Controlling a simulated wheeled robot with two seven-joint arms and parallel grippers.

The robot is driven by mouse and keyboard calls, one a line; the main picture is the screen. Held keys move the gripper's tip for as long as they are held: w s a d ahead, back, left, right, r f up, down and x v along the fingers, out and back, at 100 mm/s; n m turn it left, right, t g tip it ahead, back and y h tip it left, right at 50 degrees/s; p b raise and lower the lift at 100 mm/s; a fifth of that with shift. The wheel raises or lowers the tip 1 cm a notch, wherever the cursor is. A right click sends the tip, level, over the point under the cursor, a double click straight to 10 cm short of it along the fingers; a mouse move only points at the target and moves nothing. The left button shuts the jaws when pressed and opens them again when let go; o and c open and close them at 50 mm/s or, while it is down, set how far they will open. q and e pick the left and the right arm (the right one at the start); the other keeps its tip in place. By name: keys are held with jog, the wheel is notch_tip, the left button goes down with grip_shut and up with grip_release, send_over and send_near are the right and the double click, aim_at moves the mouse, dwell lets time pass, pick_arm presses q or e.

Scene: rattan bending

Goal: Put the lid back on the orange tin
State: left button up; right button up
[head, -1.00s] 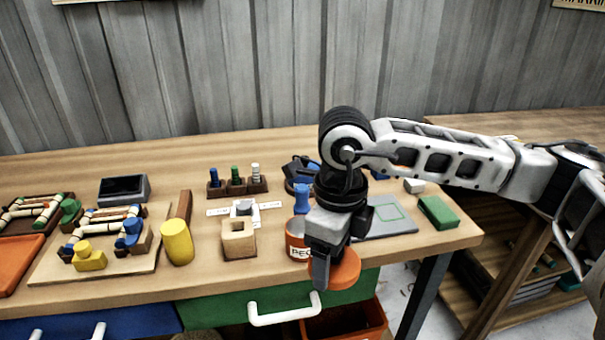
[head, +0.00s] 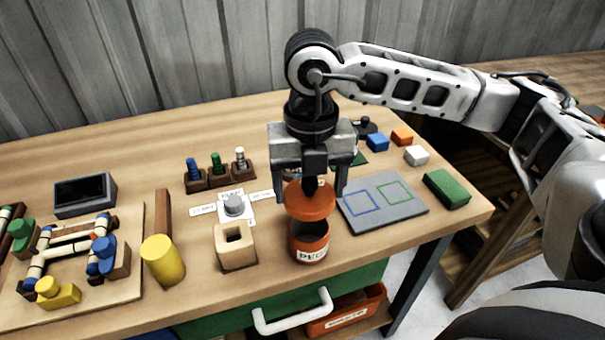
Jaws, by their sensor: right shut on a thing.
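The orange tin (head: 310,250), with a white label on its front, stands upright near the table's front edge. Its open mouth shows as a dark gap under the orange lid (head: 310,203). My right gripper (head: 310,188) is shut on the lid and holds it above the tin, roughly over the mouth. The lid is apart from the rim, at least at the front. The gripper and lid hide the back of the tin. My left gripper is not in view.
A wooden block with a square hole (head: 235,250) stands left of the tin, with a yellow cylinder (head: 162,262) farther left. A grey mat with outlined squares (head: 383,208) lies to the right, beside a green block (head: 446,190). A white drawer handle (head: 293,320) sticks out below the front edge.

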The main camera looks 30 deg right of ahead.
jog(key=shift+s+f, duration=0.15)
jog(key=shift+f, duration=0.25)
jog(key=shift+f+b, duration=0.35)
jog(key=shift+b, duration=0.05)
notch_tip(320, 180, down, 2)
jog(key=shift+f+b, duration=0.25)
jog(key=shift+b, duration=0.5)
jog(key=shift+f+b, duration=0.95)
pick_arm(q)
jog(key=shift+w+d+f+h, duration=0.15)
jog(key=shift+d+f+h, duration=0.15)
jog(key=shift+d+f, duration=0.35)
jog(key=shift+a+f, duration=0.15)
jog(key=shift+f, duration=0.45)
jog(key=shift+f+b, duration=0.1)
jog(key=shift+b, duration=0.3)
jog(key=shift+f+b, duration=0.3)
jog(key=shift+b, duration=0.2)
pick_arm(e)
jog(key=shift+f, duration=0.2)
